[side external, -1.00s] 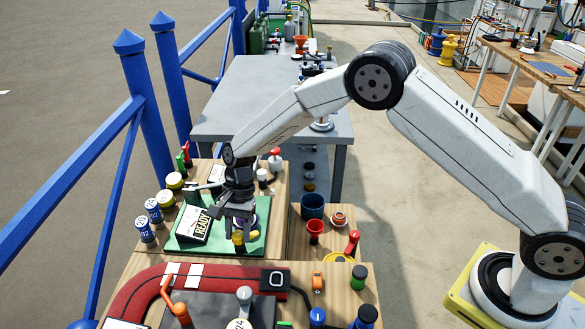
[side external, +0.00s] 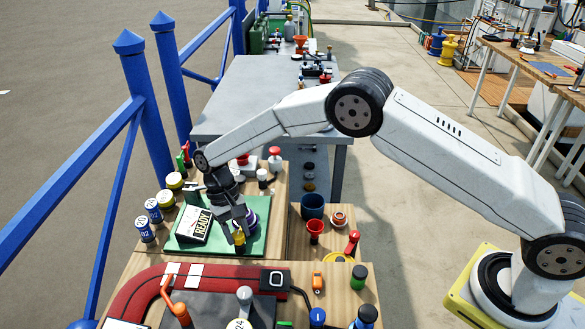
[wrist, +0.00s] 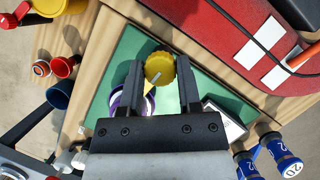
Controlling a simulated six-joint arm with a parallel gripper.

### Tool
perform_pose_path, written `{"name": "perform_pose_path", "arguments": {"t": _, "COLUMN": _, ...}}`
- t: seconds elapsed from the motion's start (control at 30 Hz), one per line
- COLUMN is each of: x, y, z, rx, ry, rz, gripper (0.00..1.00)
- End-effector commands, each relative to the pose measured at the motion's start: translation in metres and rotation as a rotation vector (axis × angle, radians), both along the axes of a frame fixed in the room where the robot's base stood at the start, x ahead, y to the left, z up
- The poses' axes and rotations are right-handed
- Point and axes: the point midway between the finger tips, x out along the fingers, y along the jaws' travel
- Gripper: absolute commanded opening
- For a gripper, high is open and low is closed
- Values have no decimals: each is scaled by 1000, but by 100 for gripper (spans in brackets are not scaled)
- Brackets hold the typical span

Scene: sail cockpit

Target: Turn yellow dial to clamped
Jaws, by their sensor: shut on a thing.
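The yellow dial (wrist: 160,70) is round with a ridged edge and a pale pointer line on its face. It sits at the green board (side external: 256,245). My gripper (wrist: 159,62) has one finger on either side of the dial and is shut on it. In the side view my gripper (side external: 239,228) leans down over the dial (side external: 239,238), which it partly hides. A purple-rimmed round part (wrist: 117,101) is beside one finger, partly covered by it. A white panel reading READY (side external: 202,226) stands on the board. I cannot read any clamped mark.
Numbered jars (side external: 153,211) line the board's left. A red funnel (side external: 315,229) and dark blue cup (side external: 313,206) stand to its right. A red curved pad (side external: 135,294) lies in front. A blue railing (side external: 145,90) runs along the left. The grey table (side external: 240,95) behind is mostly clear.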

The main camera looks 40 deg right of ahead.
Motion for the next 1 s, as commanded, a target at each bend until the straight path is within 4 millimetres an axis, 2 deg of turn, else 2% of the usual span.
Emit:
{"name": "perform_pose_path", "arguments": {"t": 0.23, "x": 1, "y": 0, "z": 0, "rx": 0, "ry": -2, "rz": 96, "gripper": 0}}
{"name": "perform_pose_path", "arguments": {"t": 0.7, "x": 1, "y": 0, "z": 0, "rx": 0, "ry": -3, "rz": 118, "gripper": 0}}
{"name": "perform_pose_path", "arguments": {"t": 0.73, "x": 1, "y": 0, "z": 0, "rx": 0, "ry": -3, "rz": 118, "gripper": 46}}
{"name": "perform_pose_path", "arguments": {"t": 0.83, "x": 1, "y": 0, "z": 0, "rx": 0, "ry": -3, "rz": 117, "gripper": 78}}
{"name": "perform_pose_path", "arguments": {"t": 1.0, "x": 0, "y": 0, "z": 0, "rx": 0, "ry": -2, "rz": 116, "gripper": 79}}
